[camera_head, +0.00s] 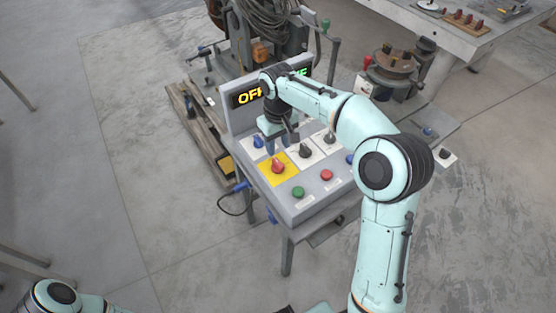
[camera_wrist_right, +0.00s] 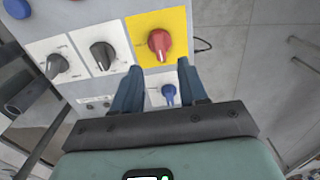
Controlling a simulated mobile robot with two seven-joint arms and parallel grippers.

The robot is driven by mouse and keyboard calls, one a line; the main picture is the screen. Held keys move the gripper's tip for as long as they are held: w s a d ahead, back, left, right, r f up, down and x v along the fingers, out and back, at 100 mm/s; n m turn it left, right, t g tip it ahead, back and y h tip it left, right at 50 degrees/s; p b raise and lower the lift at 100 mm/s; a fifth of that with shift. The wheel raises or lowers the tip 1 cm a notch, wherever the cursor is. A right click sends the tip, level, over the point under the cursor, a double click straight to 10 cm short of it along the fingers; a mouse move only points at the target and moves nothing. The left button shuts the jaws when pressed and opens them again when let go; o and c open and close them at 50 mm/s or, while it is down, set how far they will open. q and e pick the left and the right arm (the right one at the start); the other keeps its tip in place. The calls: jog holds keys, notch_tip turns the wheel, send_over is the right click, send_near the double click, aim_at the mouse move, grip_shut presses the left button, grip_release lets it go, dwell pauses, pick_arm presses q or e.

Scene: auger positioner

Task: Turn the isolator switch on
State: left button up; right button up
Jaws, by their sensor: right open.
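The isolator switch is a red rotary knob (camera_head: 278,167) on a yellow plate (camera_head: 288,177) on the grey control panel. It also shows in the right wrist view as a red knob (camera_wrist_right: 160,42) on a yellow plate, its pointer slightly tilted. My right gripper (camera_head: 279,146) is open above the panel, just behind the red knob in the head view. In the right wrist view the two blue fingertips (camera_wrist_right: 158,70) are apart, with the red knob ahead of and between them. No contact is visible. My left gripper is out of view; only part of my left arm shows at lower left.
Black knobs (camera_head: 305,151) and a blue knob (camera_head: 258,141) sit close by on white plates. Green (camera_head: 298,191) and red (camera_head: 326,175) buttons are at the panel's front. A display (camera_head: 247,97) behind reads "OFF" in yellow, partly covered by my arm.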

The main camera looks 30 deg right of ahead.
aim_at(278, 162)
notch_tip(278, 162, down, 8)
jog(key=shift+w+f+b, duration=0.1)
jog(key=shift+f+b, duration=0.1)
jog(key=shift+b, duration=0.2)
grip_shut()
